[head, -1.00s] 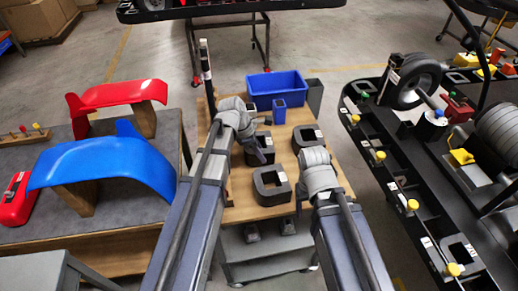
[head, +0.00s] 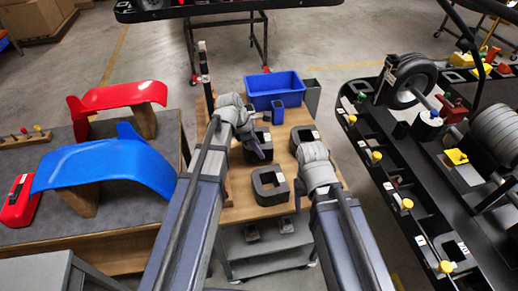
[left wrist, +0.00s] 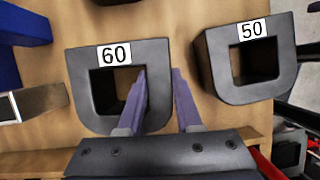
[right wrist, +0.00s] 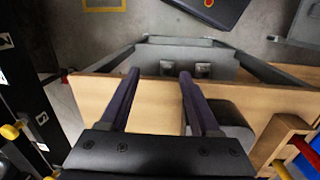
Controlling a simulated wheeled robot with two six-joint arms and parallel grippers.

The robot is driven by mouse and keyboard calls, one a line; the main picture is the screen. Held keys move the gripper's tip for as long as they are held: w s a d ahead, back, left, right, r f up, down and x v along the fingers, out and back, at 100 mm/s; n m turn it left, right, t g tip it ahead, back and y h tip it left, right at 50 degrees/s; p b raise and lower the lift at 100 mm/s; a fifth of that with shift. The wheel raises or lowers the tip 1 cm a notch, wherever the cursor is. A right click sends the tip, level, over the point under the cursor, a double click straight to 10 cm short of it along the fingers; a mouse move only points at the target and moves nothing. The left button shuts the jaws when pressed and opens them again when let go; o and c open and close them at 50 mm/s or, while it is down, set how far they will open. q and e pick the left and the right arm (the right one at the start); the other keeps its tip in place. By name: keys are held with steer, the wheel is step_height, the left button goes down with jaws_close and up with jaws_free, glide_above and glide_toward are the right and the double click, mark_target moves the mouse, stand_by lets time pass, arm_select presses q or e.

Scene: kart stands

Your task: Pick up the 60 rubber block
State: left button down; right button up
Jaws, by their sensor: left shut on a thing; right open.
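The 60 rubber block (left wrist: 75,85) is a dark grey ring-shaped block with a white "60" label, lying on the wooden table top. In the head view it is partly hidden behind my left gripper (head: 262,153). In the left wrist view my left gripper (left wrist: 160,85) has one finger inside the block's hole and the other outside its wall, shut on that wall. No lift off the table can be made out. My right gripper (right wrist: 160,75) is open and empty above the table's edge.
The 50 block (left wrist: 212,75) lies beside the 60 block, and another dark block (head: 305,135) lies to the right. A blue bin (head: 275,92) stands at the table's back. A black kart (head: 395,200) is on the right; fenders (head: 100,165) lie on the left table.

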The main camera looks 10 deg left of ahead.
arm_select(q)
step_height(320, 180, up, 8)
steer(key=p, duration=0.6)
steer(key=shift+f, duration=0.25)
